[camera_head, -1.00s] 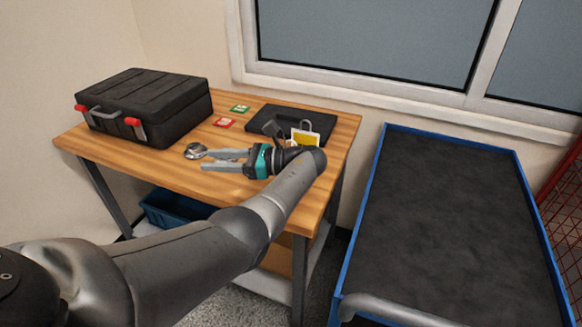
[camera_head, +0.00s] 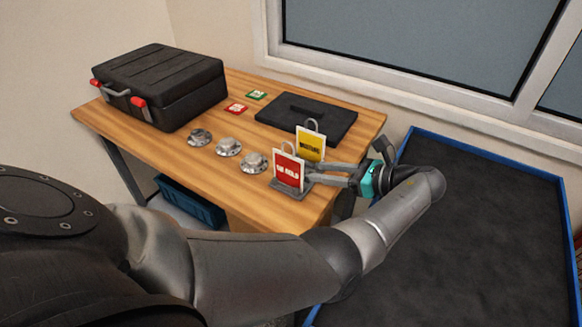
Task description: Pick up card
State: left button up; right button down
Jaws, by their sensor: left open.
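A red card (camera_head: 288,170) with white lettering, seemingly "ON HOLD", stands upright on a small dark stand (camera_head: 290,191) near the table's front right corner. A yellow card (camera_head: 310,144) with a white border stands upright just behind it. Each has a wire loop showing above it. My left gripper (camera_head: 314,173) comes in from the right with its fingers pointing left and spread open. Its tips are close to the red card's right edge; I cannot tell whether they touch it. My right gripper is out of view.
Three round metal parts (camera_head: 228,147) lie in a row on the wooden table (camera_head: 180,143). A small red tile (camera_head: 236,109) and a green tile (camera_head: 256,95) lie behind them. A black case (camera_head: 160,84) stands left, a flat black plate (camera_head: 300,112) at the back. A blue-edged dark bed (camera_head: 470,230) is at right.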

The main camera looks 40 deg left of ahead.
aim_at(288, 187)
pick_arm(q)
jog(key=x, duration=0.4)
jog(key=shift+a+f, duration=0.2)
jog(key=shift+a, duration=0.05)
jog(key=shift+s+a+f, duration=0.15)
jog(key=shift+a+f, duration=0.1)
jog(key=shift+a, duration=0.35)
jog(key=x, duration=0.3)
jog(key=shift+s+a+f+b, duration=0.1)
jog(key=shift+s+a+b, duration=0.1)
jog(key=shift+s+b, duration=0.15)
jog(key=shift+a+f, duration=0.15)
jog(key=shift+a, duration=0.3)
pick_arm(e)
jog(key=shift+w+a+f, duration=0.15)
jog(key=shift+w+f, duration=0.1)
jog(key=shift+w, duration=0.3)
pick_arm(q)
jog(key=shift+c, duration=0.3)
jog(key=shift+d, duration=0.1)
grip_shut()
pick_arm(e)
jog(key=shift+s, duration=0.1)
